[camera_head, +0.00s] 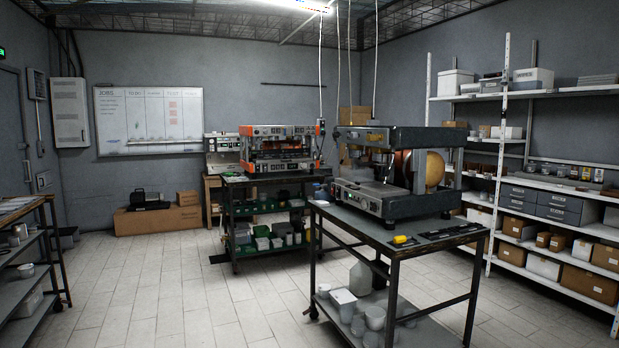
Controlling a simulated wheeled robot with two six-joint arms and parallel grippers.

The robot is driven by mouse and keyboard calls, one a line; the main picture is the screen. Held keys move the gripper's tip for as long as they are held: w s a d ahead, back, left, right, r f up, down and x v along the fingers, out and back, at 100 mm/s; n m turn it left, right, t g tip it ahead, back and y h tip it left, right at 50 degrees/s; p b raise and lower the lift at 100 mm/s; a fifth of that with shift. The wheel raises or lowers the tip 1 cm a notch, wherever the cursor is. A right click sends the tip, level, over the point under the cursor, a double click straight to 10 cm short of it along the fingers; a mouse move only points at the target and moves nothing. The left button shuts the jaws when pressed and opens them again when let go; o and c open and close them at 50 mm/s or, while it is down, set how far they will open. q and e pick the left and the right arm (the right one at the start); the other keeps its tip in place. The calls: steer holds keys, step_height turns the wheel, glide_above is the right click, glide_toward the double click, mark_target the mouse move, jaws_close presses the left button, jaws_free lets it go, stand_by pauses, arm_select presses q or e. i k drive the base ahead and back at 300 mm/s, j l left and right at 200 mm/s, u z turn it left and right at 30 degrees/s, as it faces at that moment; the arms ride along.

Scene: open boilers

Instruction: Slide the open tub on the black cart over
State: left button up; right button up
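The far cart (229,212) has green-lined shelves with several small tubs, such as a white one (262,243). Which tub is the open one is too small to tell. Neither of my grippers is in view.
A partly opened coffee machine (372,197) and a small yellow item (400,240) sit on the near cart's top. An orange-edged machine (277,150) stands on the far cart. White shelving (505,150) lines the right wall. The tiled floor (160,280) at left centre is clear.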

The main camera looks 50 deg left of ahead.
mark_target(353, 173)
steer(key=u, duration=1.45)
steer(key=i+j+u, duration=0.15)
steer(key=i+u, duration=0.3)
steer(key=i, duration=0.5)
steer(key=i+u, duration=0.1)
steer(key=i, duration=2.4)
steer(key=i+j+z, duration=0.1)
steer(key=i, duration=0.6)
